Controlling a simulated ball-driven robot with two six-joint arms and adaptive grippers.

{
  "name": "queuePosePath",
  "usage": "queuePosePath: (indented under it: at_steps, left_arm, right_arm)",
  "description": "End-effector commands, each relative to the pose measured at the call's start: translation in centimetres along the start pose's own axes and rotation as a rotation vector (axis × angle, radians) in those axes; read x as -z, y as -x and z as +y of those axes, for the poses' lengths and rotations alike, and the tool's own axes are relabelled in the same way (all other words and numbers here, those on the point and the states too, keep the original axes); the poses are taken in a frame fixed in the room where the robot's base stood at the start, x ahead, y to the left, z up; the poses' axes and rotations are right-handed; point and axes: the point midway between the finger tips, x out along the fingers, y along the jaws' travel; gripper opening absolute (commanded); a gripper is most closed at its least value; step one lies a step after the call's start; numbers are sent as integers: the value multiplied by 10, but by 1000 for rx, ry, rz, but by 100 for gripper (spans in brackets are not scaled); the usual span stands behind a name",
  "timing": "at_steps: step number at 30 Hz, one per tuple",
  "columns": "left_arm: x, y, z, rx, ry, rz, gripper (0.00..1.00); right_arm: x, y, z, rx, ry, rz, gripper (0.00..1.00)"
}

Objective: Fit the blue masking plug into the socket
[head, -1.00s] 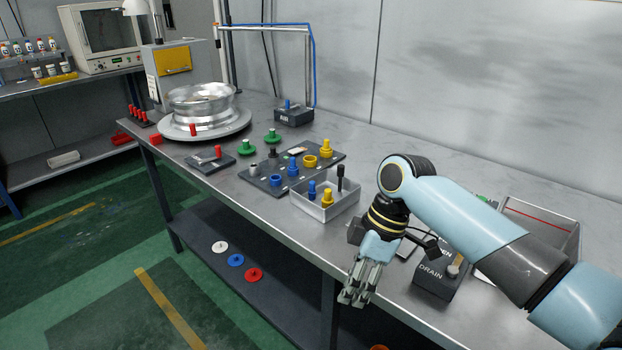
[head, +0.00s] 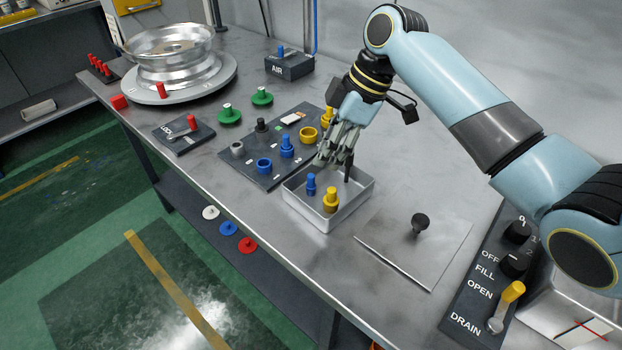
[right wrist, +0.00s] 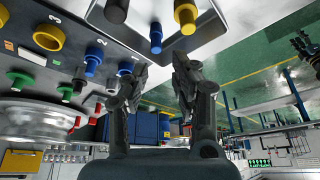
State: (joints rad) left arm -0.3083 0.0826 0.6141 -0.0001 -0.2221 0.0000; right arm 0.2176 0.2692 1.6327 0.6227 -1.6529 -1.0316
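The blue masking plug (head: 311,185) stands upright in a grey open tray (head: 295,205), beside a yellow plug (head: 331,200). It also shows in the right wrist view (right wrist: 155,38). The blue ring socket (head: 264,165) on the dark board looks empty; another blue piece (head: 287,147) with an upright stem sits behind it. My right gripper (head: 336,160) is over the tray's back edge, fingers apart and empty in the right wrist view (right wrist: 160,66). A dark hand (right wrist: 305,45) at that view's right edge may be my left gripper; its opening is unclear.
A black plug (right wrist: 116,10) stands in the tray. The board also holds a yellow ring (head: 308,134), a grey ring (head: 237,148) and a black piece (head: 262,128). A metal plate with black knob (head: 420,222) lies right of the tray. The bench front left of the tray is clear.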

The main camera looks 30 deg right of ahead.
Motion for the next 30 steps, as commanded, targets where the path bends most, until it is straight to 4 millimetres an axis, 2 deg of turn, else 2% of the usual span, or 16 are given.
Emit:
queuePosePath:
  at_steps: [5,12,15,23,30]
  left_arm:
    - [-6,1,-6,7,-3,-8,40]
    - [18,7,1,-2,2,26,40]
    - [22,7,5,-6,4,32,40]
    - [16,7,5,-6,4,24,40]
    - [10,7,3,-4,2,14,40]
  right_arm:
    - [0,-16,0,0,0,0,26]
    - [3,-50,3,2,-1,0,26]
    - [3,-62,2,1,0,0,26]
    - [2,-66,3,0,2,-1,26]
    - [2,-66,3,0,1,-1,0]
